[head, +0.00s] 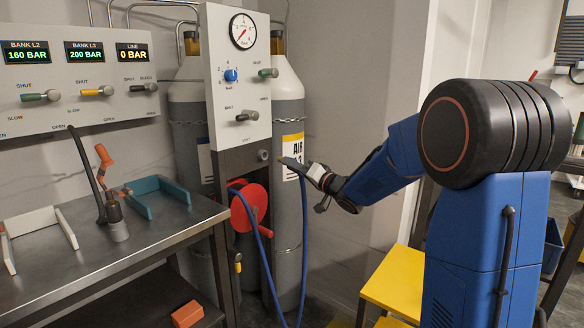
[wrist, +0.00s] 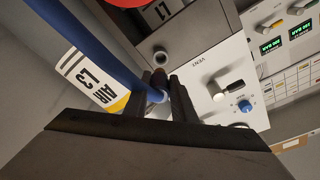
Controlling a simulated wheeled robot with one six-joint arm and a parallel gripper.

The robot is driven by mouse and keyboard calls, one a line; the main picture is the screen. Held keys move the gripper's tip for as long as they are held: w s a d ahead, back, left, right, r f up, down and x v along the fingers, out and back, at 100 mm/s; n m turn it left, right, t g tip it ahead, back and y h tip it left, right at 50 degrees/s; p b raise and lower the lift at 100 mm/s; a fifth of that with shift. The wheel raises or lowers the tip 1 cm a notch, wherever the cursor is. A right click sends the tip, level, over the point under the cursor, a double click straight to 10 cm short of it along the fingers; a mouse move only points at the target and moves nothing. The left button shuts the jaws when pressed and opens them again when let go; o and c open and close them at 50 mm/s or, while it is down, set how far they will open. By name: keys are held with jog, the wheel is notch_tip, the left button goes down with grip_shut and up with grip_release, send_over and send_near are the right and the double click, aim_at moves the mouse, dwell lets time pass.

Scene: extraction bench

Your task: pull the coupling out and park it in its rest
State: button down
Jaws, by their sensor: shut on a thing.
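My gripper (head: 287,163) is at the right of the upright valve panel, in front of the grey cylinder labelled AIR. In the wrist view its dark fingers (wrist: 165,98) are shut on the coupling at the end of the blue hose (head: 304,235). The fingers hide most of the coupling. A blue part of it or the hose shows beside them (wrist: 154,95). A round grey socket (head: 263,155) sits on the dark block below the panel. It shows just beyond the fingertips in the wrist view (wrist: 160,58), and looks apart from them.
The white valve panel (head: 225,105) carries a gauge (head: 242,31), a blue knob and levers. A red hose reel (head: 252,207) hangs below. The steel bench (head: 165,222) at left holds a teal tray, white bracket and orange-handled tool. A yellow step (head: 398,285) stands at right.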

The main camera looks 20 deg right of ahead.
dwell(0.3)
jog(key=shift+a+f+x, duration=0.15)
jog(key=shift+x, duration=1.25)
jog(key=shift+a+f+x, duration=0.15)
jog(key=shift+x, duration=1.3)
jog(key=shift+a+x, duration=0.2)
jog(key=shift+x, duration=1.25)
jog(key=c, duration=1.4)
grip_release()
jog(key=shift+s+f, duration=0.1)
jog(key=shift+f, duration=0.05)
jog(key=v, duration=1.7)
jog(key=shift+s, duration=0.2)
jog(key=shift+d, duration=0.1)
